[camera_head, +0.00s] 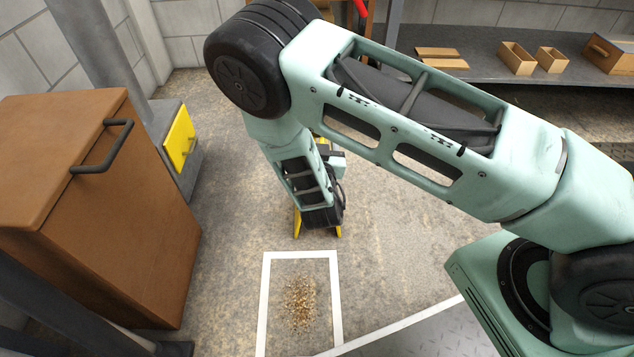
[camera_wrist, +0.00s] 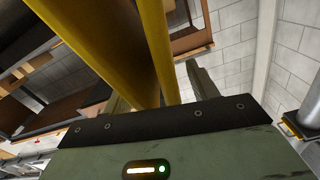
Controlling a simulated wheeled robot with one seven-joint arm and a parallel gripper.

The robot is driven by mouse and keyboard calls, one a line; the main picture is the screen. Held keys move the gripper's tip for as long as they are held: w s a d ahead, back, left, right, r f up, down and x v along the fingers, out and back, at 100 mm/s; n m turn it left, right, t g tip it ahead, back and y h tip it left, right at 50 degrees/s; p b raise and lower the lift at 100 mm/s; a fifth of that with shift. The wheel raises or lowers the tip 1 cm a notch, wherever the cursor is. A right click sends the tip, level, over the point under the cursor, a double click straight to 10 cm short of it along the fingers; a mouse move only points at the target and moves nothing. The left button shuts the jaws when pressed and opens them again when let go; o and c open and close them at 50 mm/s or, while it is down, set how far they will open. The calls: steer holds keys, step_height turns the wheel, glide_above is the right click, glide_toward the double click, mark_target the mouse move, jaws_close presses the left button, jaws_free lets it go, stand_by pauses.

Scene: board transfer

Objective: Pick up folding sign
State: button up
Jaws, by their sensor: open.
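The folding sign (camera_head: 297,222) is yellow and stands on the floor in the middle of the head view, mostly hidden behind my arm and wrist. My gripper (camera_wrist: 155,84) is open, with one finger left and one right of the yellow panels' near end. Contact with the fingers cannot be told. The fingertips are hidden in the head view.
A white floor outline (camera_head: 337,290) with brown debris (camera_head: 301,302) lies in front of the sign. A brown cabinet (camera_head: 60,150) with a dark handle stands left, near a post with a yellow panel (camera_head: 180,138). A grey shelf (camera_head: 487,50) holds wooden boxes at back right.

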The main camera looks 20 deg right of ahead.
steer(key=shift+w+d, duration=0.2)
steer(key=shift+w, duration=0.4)
jaws_close()
steer(key=shift+r, duration=0.15)
